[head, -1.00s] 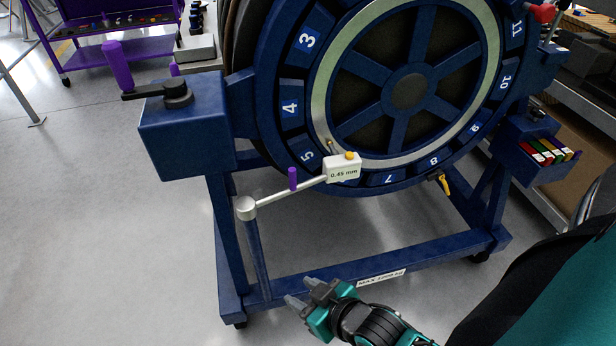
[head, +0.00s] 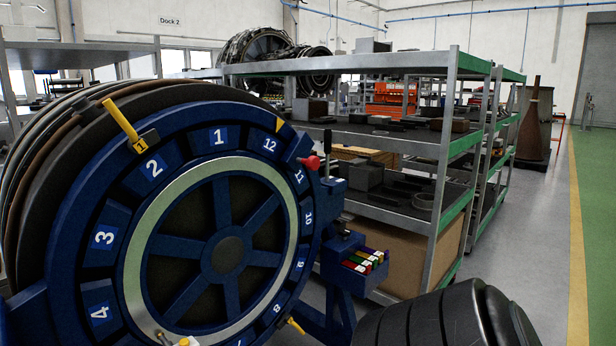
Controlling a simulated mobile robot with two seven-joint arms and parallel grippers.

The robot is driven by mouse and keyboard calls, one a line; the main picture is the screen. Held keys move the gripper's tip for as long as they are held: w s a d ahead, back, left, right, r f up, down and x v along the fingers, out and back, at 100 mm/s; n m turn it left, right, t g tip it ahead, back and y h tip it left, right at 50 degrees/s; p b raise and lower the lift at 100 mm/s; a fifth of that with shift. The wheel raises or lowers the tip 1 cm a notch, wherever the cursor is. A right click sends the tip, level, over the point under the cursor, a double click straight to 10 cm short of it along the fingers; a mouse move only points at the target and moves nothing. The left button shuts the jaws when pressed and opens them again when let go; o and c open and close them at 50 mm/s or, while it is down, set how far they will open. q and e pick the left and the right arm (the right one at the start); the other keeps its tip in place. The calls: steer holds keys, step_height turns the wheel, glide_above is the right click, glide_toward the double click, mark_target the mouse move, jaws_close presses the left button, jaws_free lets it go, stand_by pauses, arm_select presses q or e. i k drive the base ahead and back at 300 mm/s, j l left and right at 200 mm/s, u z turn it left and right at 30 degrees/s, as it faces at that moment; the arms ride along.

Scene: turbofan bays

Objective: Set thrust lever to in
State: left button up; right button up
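A lever with a black grip (head: 327,139) stands upright on a small blue box (head: 333,186) at the right side of the blue numbered turbofan ring (head: 219,138). No label shows which lever is the thrust lever, and its marked positions are too small to read. A red knob (head: 310,162) sits just left of that lever, by the 11 segment. Neither of my grippers is in view. A black ribbed part of my own arm fills the bottom right.
A blue tray with coloured blocks (head: 362,260) hangs below the lever. Metal shelving (head: 440,190) with parts stands close behind and to the right. A yellow handle marked 1 (head: 121,122) is at the ring's upper left. Open floor (head: 540,230) lies at the far right.

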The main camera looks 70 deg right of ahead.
mark_target(329, 133)
steer(key=z, duration=2.3)
steer(key=i+l, duration=2.05)
steer(key=l, duration=0.15)
